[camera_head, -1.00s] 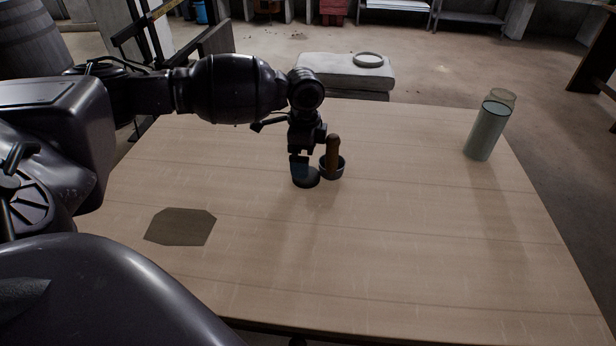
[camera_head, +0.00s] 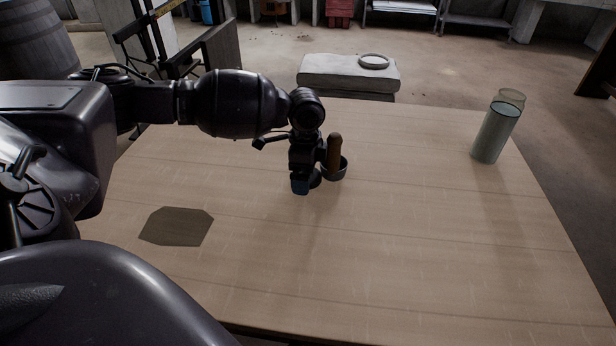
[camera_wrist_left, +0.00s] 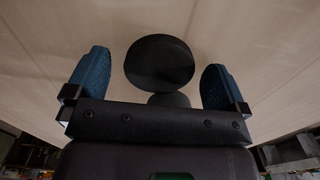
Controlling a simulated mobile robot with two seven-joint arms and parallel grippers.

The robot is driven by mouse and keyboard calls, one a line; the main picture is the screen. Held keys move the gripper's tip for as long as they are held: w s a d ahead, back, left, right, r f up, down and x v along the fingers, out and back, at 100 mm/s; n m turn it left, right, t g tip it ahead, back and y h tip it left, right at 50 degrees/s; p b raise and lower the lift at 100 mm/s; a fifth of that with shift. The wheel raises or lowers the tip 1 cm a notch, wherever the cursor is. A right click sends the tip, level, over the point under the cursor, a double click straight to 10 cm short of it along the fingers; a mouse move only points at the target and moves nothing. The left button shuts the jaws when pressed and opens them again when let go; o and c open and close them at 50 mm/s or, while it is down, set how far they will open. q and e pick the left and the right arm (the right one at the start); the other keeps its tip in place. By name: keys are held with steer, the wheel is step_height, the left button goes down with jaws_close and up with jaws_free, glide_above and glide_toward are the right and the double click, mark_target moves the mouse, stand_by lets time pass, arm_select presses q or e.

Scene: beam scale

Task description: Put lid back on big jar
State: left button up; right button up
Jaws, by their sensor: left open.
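My left gripper (camera_head: 302,184) is low over the middle of the table, open, with blue finger pads. A dark round piece (camera_head: 316,178), likely the lid, is at its fingertips and partly hidden by them. In the left wrist view this black rounded piece (camera_wrist_left: 160,60) shows between the spread fingers (camera_wrist_left: 153,78), with a gap on each side. A smaller dark part shows below it. A tall pale green glass jar (camera_head: 494,136) stands at the table's right side; a clear rim shows behind its top. My right gripper is not in view.
A small dark bowl (camera_head: 341,172) with an upright brown pestle (camera_head: 334,152) stands close to the right of my left gripper. A flat brown mat (camera_head: 177,227) lies at the left front of the wooden table (camera_head: 400,250). The table between bowl and jar is clear.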

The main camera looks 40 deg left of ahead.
arm_select(q)
steer(key=c, duration=0.9)
steer(key=shift+c, duration=0.4)
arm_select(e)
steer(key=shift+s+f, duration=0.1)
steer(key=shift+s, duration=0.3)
arm_select(q)
step_height(320, 180, up, 10)
steer(key=p, duration=0.2)
steer(key=shift+p, duration=0.35)
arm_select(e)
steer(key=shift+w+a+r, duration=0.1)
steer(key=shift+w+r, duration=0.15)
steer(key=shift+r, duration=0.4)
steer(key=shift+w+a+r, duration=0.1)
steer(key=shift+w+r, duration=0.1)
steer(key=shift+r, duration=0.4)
